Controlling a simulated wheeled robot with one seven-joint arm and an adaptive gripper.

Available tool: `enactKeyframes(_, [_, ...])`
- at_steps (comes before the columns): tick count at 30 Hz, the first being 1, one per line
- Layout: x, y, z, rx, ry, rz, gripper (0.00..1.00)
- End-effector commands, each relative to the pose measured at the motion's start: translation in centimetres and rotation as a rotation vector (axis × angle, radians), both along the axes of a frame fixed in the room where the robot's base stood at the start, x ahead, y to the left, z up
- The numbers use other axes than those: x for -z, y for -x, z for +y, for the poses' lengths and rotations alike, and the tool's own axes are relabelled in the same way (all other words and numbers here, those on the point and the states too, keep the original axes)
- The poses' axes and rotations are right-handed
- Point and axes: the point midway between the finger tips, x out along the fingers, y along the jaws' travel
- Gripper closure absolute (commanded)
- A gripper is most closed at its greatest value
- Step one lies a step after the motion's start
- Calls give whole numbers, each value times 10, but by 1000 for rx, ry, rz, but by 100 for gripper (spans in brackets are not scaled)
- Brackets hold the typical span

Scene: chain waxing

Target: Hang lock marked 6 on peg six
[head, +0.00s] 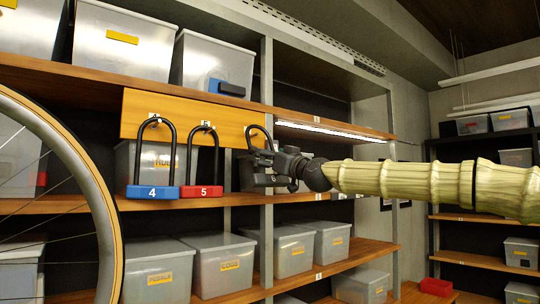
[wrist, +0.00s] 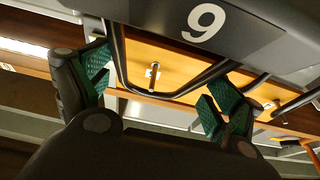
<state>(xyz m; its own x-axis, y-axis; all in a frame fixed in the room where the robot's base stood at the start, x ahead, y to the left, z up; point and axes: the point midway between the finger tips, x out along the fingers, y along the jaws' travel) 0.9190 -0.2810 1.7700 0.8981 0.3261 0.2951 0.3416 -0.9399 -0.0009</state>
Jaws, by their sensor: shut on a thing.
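In the head view a black-bodied lock (head: 252,181) is at the right end of the orange peg board (head: 180,112), shackle up. In the wrist view the same lock (wrist: 255,35) has a white digit reading as 9; its shackle points down there, so upright it reads 6. My gripper (head: 277,165) is shut on its shackle, green-padded fingers (wrist: 160,88) at either side. A metal peg (wrist: 153,75) shows within the shackle loop; I cannot tell whether it passes through. The blue lock 4 (head: 152,191) and red lock 5 (head: 201,191) hang on the board.
A bicycle wheel (head: 99,190) stands at the near left. Shelves with grey bins (head: 225,262) lie below and above the board. A metal shelf upright (head: 267,90) stands just right of the board. Open room lies at the right, before another shelf rack.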

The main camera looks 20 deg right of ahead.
Motion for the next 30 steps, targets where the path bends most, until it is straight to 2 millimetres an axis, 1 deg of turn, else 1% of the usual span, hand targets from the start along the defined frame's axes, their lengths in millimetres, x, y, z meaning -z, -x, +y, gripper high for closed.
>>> enactKeyframes(1, [-4, -1, 1, 1, -2, -4, 65])
enactKeyframes(8, [-3, -10, 3, 1, -1, -3, 65])
enactKeyframes(9, [1, -11, 3, 1, -1, -3, 65])
enactKeyframes(18, [9, -19, 6, 1, -2, -2, 65])
enactKeyframes(30, [13, -21, 8, 1, 0, -3, 65])
